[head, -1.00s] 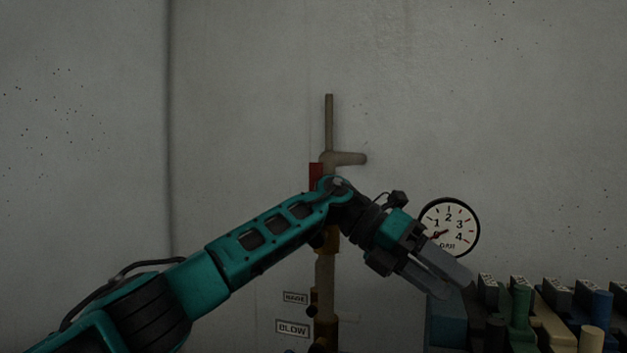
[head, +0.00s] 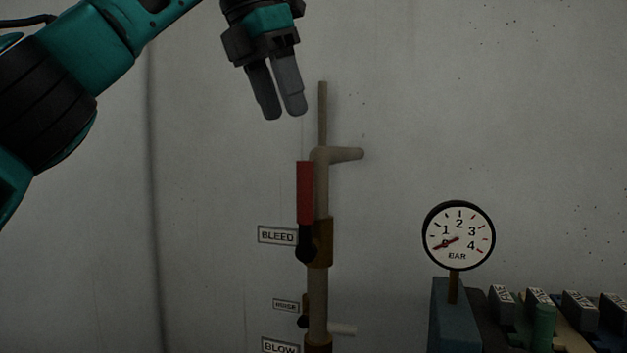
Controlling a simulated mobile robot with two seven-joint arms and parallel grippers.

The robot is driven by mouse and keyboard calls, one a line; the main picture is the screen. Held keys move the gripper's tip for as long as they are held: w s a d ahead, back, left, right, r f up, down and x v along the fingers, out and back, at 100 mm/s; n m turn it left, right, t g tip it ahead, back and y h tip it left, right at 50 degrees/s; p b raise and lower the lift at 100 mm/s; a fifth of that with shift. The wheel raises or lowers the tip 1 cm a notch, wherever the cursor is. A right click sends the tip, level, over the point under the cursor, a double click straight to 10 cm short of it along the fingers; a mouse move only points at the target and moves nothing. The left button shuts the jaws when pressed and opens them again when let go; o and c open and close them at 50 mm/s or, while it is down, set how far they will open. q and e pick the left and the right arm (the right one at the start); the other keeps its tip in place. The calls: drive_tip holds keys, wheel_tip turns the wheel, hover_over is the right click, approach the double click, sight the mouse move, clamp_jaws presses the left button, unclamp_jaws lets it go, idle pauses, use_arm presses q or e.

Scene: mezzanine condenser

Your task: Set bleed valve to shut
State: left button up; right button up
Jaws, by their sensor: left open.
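The bleed valve has a red lever handle (head: 305,193) that points straight up along the pipe. Its dark pivot (head: 306,247) sits on a brass body (head: 320,242), beside the BLEED label (head: 277,235). My left gripper (head: 281,114) is open and empty, fingers pointing down, above and slightly left of the lever's top and apart from it in the picture. My right gripper is not in view.
The vertical pipe (head: 322,113) has a side stub near its top. NOISE (head: 286,305) and BLOW (head: 280,346) labels lie below. A round gauge (head: 458,236) stands right on a blue-grey block (head: 454,318). Several coloured blocks fill the lower right.

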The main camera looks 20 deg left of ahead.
use_arm(q)
hover_over(309, 229)
drive_tip(key=w, duration=0.1)
drive_tip(key=f, duration=1.1)
drive_tip(key=shift+w+a+f, duration=0.15)
drive_tip(key=shift+a+f, duration=0.05)
drive_tip(key=shift+f, duration=0.2)
drive_tip(key=shift+c, duration=0.3)
clamp_jaws()
